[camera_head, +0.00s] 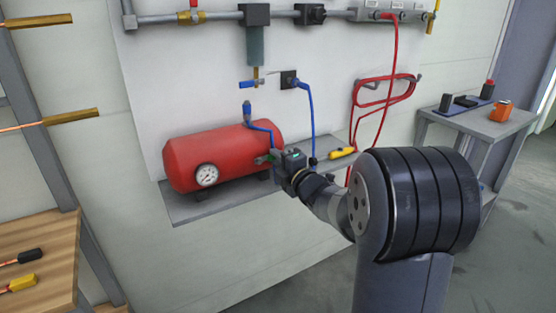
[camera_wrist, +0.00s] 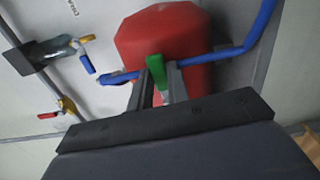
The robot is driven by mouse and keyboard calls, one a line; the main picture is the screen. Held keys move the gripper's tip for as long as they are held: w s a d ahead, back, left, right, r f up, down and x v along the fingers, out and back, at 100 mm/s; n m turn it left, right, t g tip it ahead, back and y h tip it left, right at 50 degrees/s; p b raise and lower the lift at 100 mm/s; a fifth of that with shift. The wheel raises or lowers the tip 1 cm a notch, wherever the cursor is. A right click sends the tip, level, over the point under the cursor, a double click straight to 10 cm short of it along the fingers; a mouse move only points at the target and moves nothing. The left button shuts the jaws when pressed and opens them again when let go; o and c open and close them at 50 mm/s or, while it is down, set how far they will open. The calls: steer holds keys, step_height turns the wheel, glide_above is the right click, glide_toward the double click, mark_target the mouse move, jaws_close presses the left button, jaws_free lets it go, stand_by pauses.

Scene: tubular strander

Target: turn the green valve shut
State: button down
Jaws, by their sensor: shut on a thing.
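The green valve (camera_head: 262,159) shows as a small green lever at the right end of the red tank (camera_head: 215,157). In the wrist view its green handle (camera_wrist: 156,66) stands up between the two fingers of my gripper (camera_wrist: 160,82), in front of the red tank (camera_wrist: 165,28). My gripper (camera_head: 277,157) is shut on this handle. In the head view my gripper reaches the tank from the right and hides part of the valve. The lower part of the handle and the valve body are hard to make out.
A blue hose (camera_wrist: 220,54) runs close behind the fingers. A blue-handled valve (camera_head: 250,83) hangs above the tank under a grey filter (camera_head: 255,45). The tank stands on a grey shelf (camera_head: 210,210) with a yellow tool (camera_head: 343,153) to the right. A red hose (camera_head: 385,95) hangs on the wall.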

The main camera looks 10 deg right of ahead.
mark_target(255, 143)
steer(key=shift+b, duration=0.35)
steer(key=n+b, duration=0.2)
steer(key=b, duration=0.1)
steer(key=a+r+n+b, duration=0.1)
steer(key=n+b, duration=0.2)
steer(key=r+n+b, duration=0.1)
steer(key=n+b, duration=0.1)
steer(key=n, duration=0.1)
steer(key=shift+s+a+r+b, duration=0.15)
steer(key=shift+s+r+b, duration=0.1)
steer(key=shift+b, duration=0.15)
steer(key=n+b, duration=0.1)
steer(key=n, duration=0.1)
steer(key=a+r+n+b, duration=0.1)
steer(key=n+b, duration=0.1)
steer(key=shift+s+a+n, duration=0.15)
steer(key=shift+a+n, duration=0.05)
steer(key=shift+n, duration=0.2)
steer(key=shift+s+a+r+n+b, duration=0.1)
steer(key=shift+a+n+b, duration=0.3)
steer(key=shift+n, duration=0.35)
steer(key=shift+s+a+r+n+b, duration=0.15)
steer(key=shift+n+b, duration=0.35)
steer(key=shift+n, duration=0.3)
steer(key=shift+s+a+n+b, duration=0.1)
steer(key=shift+a+n+b, duration=0.3)
steer(key=shift+n, duration=0.35)
steer(key=shift+d, duration=0.1)
